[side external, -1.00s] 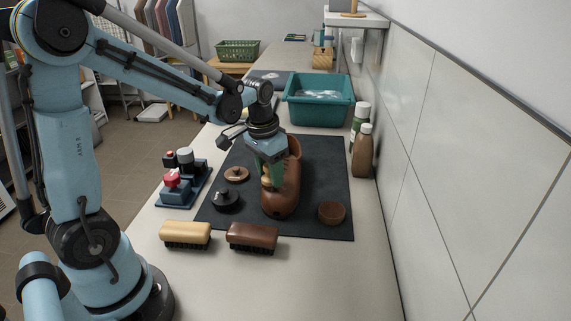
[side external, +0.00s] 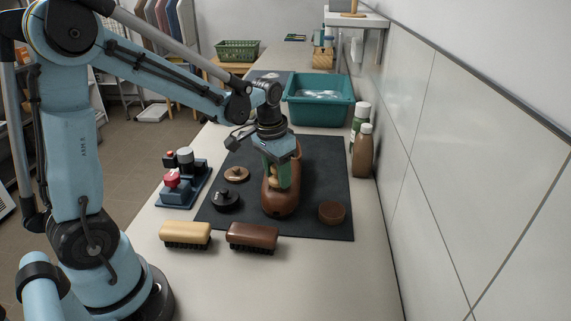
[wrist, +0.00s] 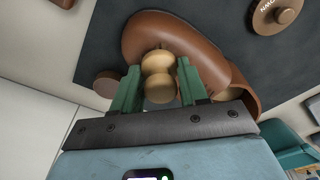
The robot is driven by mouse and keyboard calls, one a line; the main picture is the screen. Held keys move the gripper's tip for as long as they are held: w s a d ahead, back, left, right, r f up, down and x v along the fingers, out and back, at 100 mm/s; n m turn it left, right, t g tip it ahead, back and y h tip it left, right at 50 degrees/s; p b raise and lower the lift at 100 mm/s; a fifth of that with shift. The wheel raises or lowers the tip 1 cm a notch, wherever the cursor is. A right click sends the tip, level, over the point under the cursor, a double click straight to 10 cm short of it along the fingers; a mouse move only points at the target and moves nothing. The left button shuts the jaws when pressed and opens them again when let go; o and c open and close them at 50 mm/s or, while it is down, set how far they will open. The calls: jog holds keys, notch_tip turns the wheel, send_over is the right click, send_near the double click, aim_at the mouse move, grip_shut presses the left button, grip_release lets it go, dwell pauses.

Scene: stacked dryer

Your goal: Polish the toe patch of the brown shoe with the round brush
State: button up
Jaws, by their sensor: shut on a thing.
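The brown shoe (side external: 281,204) stands on the dark mat (side external: 328,172), its toe toward the near side. It also shows in the wrist view (wrist: 190,38), filling the upper middle. My gripper (side external: 279,183) is over the shoe, shut on the round brush (side external: 273,177). In the wrist view the brush's pale wooden knob (wrist: 158,72) sits between my green fingertips (wrist: 158,90). The brush's lower end is against or just above the shoe; contact cannot be told. The toe patch is not clearly visible.
A black-lidded tin (side external: 225,200), a brown tin lid (side external: 236,174) and a round brown tin (side external: 331,212) lie on the mat. Two block brushes, pale (side external: 186,234) and brown (side external: 252,237), lie in front. A teal bin (side external: 318,103) and bottles (side external: 362,152) stand behind and right.

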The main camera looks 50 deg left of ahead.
jog(key=shift+s+a, duration=1.15)
jog(key=shift+s, duration=0.05)
jog(key=w+d, duration=0.5)
jog(key=shift+w, duration=0.1)
jog(key=s+a, duration=0.5)
jog(key=shift+s, duration=0.1)
notch_tip(320, 180, up, 8)
jog(key=shift+d, duration=0.15)
dwell(0.3)
